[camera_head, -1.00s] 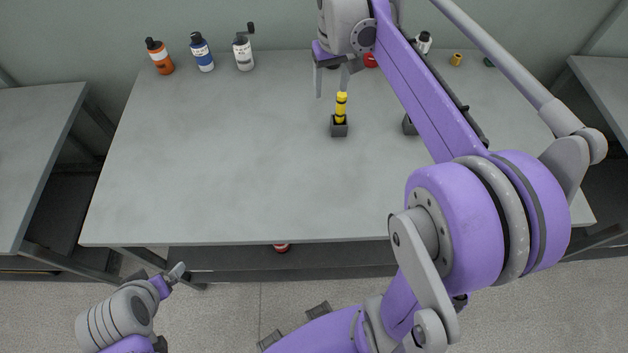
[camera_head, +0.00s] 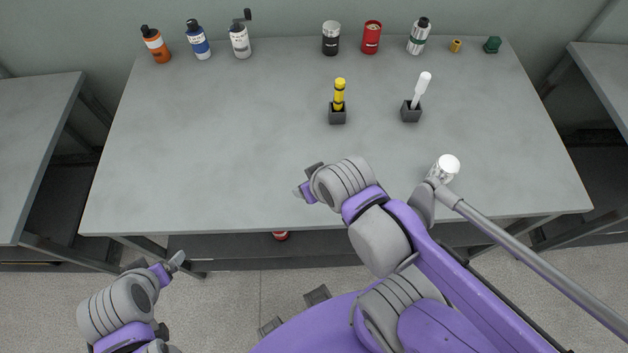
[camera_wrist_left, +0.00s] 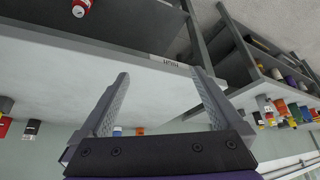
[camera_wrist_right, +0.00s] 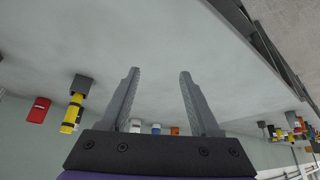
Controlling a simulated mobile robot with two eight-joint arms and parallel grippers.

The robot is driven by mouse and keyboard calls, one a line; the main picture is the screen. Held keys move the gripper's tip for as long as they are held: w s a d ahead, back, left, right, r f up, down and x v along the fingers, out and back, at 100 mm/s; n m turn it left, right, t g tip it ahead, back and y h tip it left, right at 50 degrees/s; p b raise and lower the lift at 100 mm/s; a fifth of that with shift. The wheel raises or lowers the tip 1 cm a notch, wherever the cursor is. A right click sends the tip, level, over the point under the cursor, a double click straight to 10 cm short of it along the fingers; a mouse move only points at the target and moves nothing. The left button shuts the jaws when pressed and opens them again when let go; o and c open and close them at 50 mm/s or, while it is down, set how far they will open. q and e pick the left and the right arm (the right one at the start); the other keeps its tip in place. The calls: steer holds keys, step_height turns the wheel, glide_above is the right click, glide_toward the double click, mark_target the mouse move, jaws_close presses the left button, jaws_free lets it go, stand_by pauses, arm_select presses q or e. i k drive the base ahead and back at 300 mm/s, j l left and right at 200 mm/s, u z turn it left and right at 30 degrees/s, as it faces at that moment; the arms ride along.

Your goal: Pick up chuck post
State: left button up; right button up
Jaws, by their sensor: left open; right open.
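A yellow-and-black post (camera_head: 339,96) stands upright in a small dark square block (camera_head: 337,117) at the middle of the table. A white post (camera_head: 420,88) stands slightly tilted in a similar block (camera_head: 410,111) to its right. I cannot tell for sure which one is the chuck post. My right gripper (camera_head: 306,187) is open and empty over the table's front part, in front of the yellow post and apart from it. The right wrist view shows the yellow post (camera_wrist_right: 74,113) left of the fingers. My left gripper (camera_head: 179,262) is open and empty off the table's front left.
A clear jar with white top (camera_head: 447,165) stands front right, close to my right arm.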

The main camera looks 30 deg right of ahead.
mark_target(446, 166)
steer(key=k+l, duration=0.2)
steer(key=k+l+z, duration=0.15)
steer(key=z, duration=1.8)
steer(key=l+z, duration=0.15)
steer(key=l, duration=0.45)
steer(key=k, duration=0.05)
